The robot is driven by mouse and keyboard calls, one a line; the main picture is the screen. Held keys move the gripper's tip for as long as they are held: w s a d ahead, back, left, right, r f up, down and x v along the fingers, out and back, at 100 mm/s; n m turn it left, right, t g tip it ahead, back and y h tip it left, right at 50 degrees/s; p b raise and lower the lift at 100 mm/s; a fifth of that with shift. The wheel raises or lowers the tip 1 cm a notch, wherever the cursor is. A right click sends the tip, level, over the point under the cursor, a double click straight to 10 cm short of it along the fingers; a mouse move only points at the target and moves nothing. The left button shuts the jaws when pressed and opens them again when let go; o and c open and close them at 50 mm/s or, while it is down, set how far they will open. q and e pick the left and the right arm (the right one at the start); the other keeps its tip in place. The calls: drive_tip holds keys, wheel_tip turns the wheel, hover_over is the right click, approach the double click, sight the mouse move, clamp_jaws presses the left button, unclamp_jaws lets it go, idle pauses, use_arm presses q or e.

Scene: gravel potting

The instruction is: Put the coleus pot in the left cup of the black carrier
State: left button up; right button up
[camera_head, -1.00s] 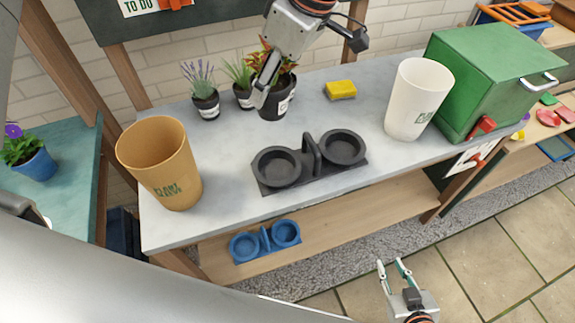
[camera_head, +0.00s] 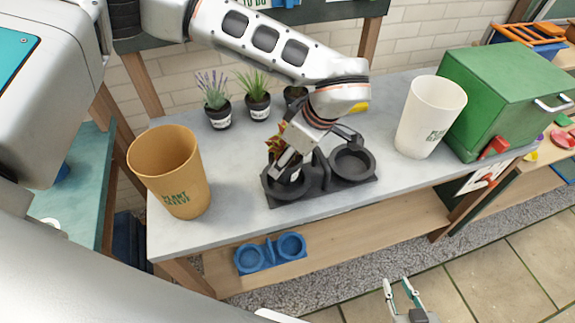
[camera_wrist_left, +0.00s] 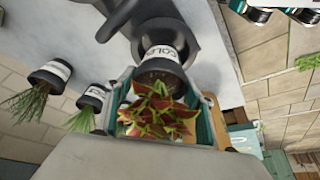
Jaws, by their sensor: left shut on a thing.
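The coleus pot shows red and green leaves (camera_head: 275,143) in the head view, mostly behind my left gripper (camera_head: 290,168). In the left wrist view the coleus pot (camera_wrist_left: 162,58) is black with a white label, and my left gripper (camera_wrist_left: 162,110) is shut on it, a finger on each side of the plant. The pot is at the left cup of the black carrier (camera_head: 279,201); the dark cup rim (camera_wrist_left: 190,25) shows around its lower end. I cannot tell whether its base rests on the bottom. The carrier's right cup (camera_head: 352,163) is empty. My right gripper (camera_head: 405,290) is open and empty, low in front of the bench.
A lavender pot (camera_head: 218,116), a grass pot (camera_head: 258,104) and a partly hidden pot (camera_head: 294,94) stand behind. A tan bin (camera_head: 170,175) is left, a white bin (camera_head: 430,115) and green box (camera_head: 505,95) right. A blue carrier (camera_head: 269,254) sits on the lower shelf.

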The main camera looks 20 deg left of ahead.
sight(288, 167)
use_arm(q)
wheel_tip(288, 167, down, 4)
drive_tip(key=shift+r, duration=0.15)
drive_tip(key=o, duration=1.5)
